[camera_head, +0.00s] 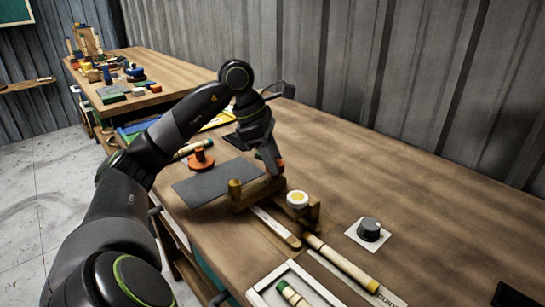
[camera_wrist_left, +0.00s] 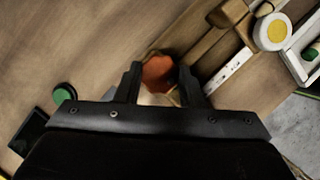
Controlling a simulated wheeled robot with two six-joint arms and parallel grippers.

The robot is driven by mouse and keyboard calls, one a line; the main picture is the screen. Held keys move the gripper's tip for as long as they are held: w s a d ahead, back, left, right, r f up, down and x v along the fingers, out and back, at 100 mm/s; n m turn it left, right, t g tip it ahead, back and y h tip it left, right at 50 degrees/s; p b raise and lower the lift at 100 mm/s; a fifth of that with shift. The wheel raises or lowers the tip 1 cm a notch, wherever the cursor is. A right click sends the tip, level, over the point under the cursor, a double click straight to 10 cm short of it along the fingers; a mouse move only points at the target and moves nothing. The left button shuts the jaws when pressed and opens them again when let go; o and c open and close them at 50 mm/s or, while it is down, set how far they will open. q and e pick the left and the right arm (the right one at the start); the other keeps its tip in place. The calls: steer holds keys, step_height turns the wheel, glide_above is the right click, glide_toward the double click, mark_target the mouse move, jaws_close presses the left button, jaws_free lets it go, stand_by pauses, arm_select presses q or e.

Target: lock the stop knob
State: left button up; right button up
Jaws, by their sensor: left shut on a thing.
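The orange stop knob (camera_wrist_left: 158,72) sits between the two fingers of my left gripper (camera_wrist_left: 160,84) in the left wrist view. In the head view only a bit of orange (camera_head: 281,163) shows beside the fingertips of my left gripper (camera_head: 273,168). The gripper is shut on the knob, pointing down at the far side of a wooden jig (camera_head: 257,191). The knob's lower part and its seat are hidden by the fingers. A white disc with a yellow centre (camera_head: 297,198) is on the jig, to the right of the gripper; it also shows in the wrist view (camera_wrist_left: 273,31).
A black dial on a white plate (camera_head: 369,229) stands to the right. A rattan rod (camera_head: 340,262) and a white tray (camera_head: 268,283) are in front. A dark mat (camera_head: 205,188) and an orange-red piece (camera_head: 201,158) lie to the left.

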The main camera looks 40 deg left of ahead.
arm_select(q)
steer(key=shift+w+r+m+g, duration=0.1)
steer(key=shift+m+g, duration=0.2)
steer(key=shift+m, duration=1.2)
steer(key=shift+a+m+g+h, duration=0.1)
steer(key=shift+m+g+h, duration=0.2)
arm_select(e)
steer(key=shift+s+d+f, duration=0.2)
steer(key=shift+s+f, duration=0.25)
steer(key=shift+s, duration=0.1)
steer(key=shift+w, duration=0.35)
